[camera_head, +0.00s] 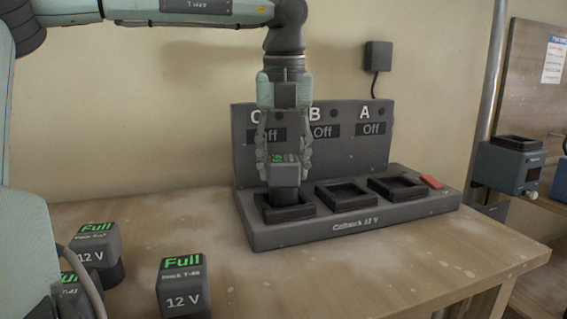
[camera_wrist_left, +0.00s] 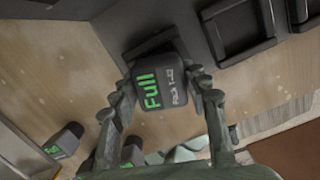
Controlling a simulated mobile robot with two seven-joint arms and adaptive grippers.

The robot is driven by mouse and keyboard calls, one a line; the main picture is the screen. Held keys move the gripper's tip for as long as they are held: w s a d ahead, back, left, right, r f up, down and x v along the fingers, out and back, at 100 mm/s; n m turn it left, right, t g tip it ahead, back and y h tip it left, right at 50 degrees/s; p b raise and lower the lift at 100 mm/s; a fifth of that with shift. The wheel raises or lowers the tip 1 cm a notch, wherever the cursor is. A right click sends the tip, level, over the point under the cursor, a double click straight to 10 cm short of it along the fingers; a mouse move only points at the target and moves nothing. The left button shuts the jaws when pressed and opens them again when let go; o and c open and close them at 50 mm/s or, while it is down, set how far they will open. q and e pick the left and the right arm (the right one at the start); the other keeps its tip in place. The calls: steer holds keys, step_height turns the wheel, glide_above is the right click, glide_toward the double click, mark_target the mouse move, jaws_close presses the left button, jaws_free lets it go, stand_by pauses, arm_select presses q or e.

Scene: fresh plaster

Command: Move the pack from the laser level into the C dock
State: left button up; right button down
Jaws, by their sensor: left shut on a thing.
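My left gripper (camera_head: 285,160) is shut on a grey pack (camera_head: 285,174) with a green "Full" label, held upright just over the C dock (camera_head: 284,212). The C dock is the leftmost dark square socket of the charger (camera_head: 343,227). The pack's lower end is at the dock's opening; I cannot tell whether it touches. In the left wrist view the pack (camera_wrist_left: 160,88) sits between the fingers, partly covering the dock (camera_wrist_left: 143,46). The C, B and A displays all read "Off". A blue-grey device (camera_head: 508,170) with an empty-looking top socket, possibly the laser level, stands at right.
Packs marked "Full" stand at the table's front left, one (camera_head: 184,288) nearest the middle. The B dock (camera_head: 346,193) and A dock (camera_head: 397,186) look empty. A red piece (camera_head: 432,182) is at the charger's right end. Table in front of the charger is clear.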

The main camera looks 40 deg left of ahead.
arm_select(q)
steer(key=shift+f+b, duration=0.5)
steer(key=shift+f, duration=0.05)
stand_by(0.4)
steer(key=o, duration=1.1)
steer(key=shift+o, duration=0.2)
steer(key=shift+s+d+r+p, duration=0.1)
steer(key=shift+s+r+p, duration=0.05)
steer(key=shift+r+p, duration=1.05)
steer(key=shift+d+r, duration=0.1)
steer(key=shift+r, duration=1.35)
steer(key=shift+s+d+r, duration=0.15)
steer(key=shift+s+r, duration=0.05)
steer(key=shift+r, duration=1.25)
steer(key=shift+s+d+r, duration=0.15)
steer(key=shift+r, duration=1.25)
